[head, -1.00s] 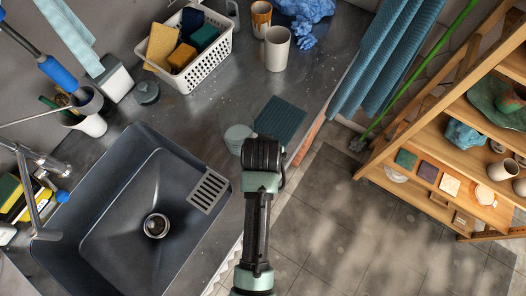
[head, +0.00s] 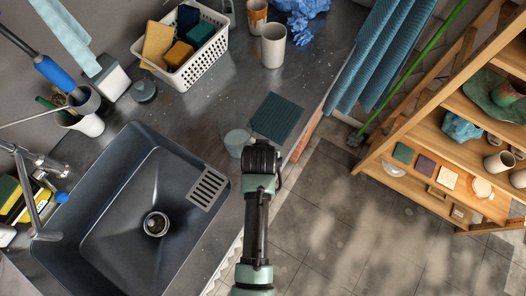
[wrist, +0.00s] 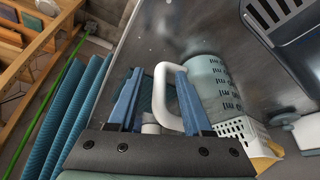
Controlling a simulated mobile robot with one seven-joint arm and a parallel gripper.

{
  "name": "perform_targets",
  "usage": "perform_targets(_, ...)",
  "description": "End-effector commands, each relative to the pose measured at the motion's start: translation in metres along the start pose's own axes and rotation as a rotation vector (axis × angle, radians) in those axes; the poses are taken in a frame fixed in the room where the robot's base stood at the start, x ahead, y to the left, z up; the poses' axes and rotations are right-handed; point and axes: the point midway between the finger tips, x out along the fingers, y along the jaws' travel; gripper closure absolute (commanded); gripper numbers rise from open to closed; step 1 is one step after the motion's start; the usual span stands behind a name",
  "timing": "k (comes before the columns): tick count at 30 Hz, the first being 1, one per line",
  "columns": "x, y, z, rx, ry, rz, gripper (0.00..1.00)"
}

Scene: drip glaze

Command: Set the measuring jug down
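The measuring jug (head: 236,142) is pale and translucent, next to the dark teal ribbed mat (head: 277,118) in the head view, on its left. The jug appears upright at the counter; the frames do not clearly show whether its base touches. In the wrist view the jug (wrist: 212,85) shows dark blue markings and a white looped handle (wrist: 160,92). My gripper (wrist: 160,85) has its two blue fingers apart, one on each side of the handle, with visible gaps. In the head view my gripper (head: 262,150) is behind its wrist, fingers mostly hidden.
The sink (head: 125,215) lies to the left and front. A white basket (head: 182,55) with sponges and a pale mug (head: 273,45) stand farther back. Blue towels (head: 375,60) hang at the counter's right edge, with a wooden shelf (head: 440,130) beyond. Counter behind the jug is clear.

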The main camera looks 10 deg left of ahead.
Motion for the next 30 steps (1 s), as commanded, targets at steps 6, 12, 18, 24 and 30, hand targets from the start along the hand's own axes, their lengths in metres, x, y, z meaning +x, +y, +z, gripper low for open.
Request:
perform_targets(6, -0.001, 0.0, 0.0, 0.0, 0.0, 0.0, 0.51)
perform_targets(12, -0.013, 0.0, -0.001, 0.0, 0.001, 0.0, 0.51)
perform_targets(18, -0.046, 0.0, -0.002, 0.0, 0.003, 0.0, 0.51)
perform_targets(24, -0.083, 0.0, -0.002, 0.0, 0.004, 0.0, 0.51)
perform_targets(30, -0.11, 0.0, -0.002, 0.0, 0.001, 0.0, 0.51)
